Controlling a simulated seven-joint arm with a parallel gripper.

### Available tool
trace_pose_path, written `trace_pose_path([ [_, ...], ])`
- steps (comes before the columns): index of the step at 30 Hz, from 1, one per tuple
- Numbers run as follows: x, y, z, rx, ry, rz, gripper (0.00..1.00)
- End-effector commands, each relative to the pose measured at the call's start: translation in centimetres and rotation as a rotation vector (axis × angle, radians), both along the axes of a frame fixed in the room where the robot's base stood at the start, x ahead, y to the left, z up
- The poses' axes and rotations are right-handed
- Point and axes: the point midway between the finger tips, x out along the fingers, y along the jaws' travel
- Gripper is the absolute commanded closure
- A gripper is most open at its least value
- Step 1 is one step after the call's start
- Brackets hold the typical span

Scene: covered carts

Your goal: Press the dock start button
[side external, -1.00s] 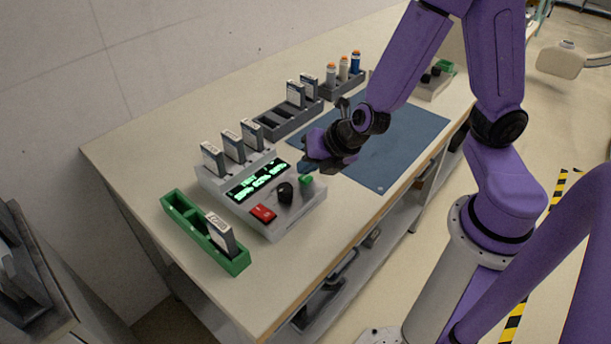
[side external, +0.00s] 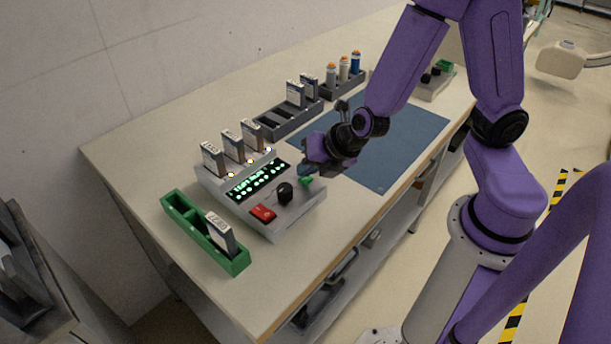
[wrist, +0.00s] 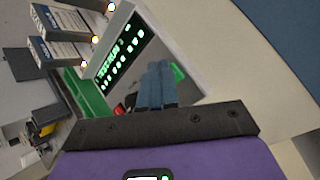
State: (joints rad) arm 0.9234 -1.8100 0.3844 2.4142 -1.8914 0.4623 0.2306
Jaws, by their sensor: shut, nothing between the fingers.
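The dock (side external: 290,222) is a light grey box with a dark screen of lit green text (side external: 258,180), a black knob (side external: 285,193), a red switch (side external: 263,213) and a green button (side external: 306,181). Three cartridges (side external: 232,146) stand in its back slots, with small lights glowing in front of them. My gripper (side external: 307,173) is shut and empty, its fingertips right at the green button. In the wrist view the blue fingers (wrist: 155,85) are together, beside the green button (wrist: 178,73). I cannot tell whether they touch it.
A green tray (side external: 185,225) with one cartridge (side external: 220,233) stands left of the dock. A dark rack (side external: 272,125) with cartridges and a holder with bottles (side external: 343,67) stand at the back. A blue mat (side external: 400,140) lies right of the dock.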

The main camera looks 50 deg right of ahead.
Motion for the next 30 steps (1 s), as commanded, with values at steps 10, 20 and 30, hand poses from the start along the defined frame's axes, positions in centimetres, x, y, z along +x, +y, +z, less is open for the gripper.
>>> trace_pose_path([
  [10, 0.0, 0.0, 0.1, 0.0, 0.001, 0.0, 1.0],
  [20, 0.0, 0.0, 1.5, 0.0, 0.0, 0.0, 1.0],
  [30, 0.0, 0.0, 1.6, -0.001, 0.001, 0.0, 1.0],
])
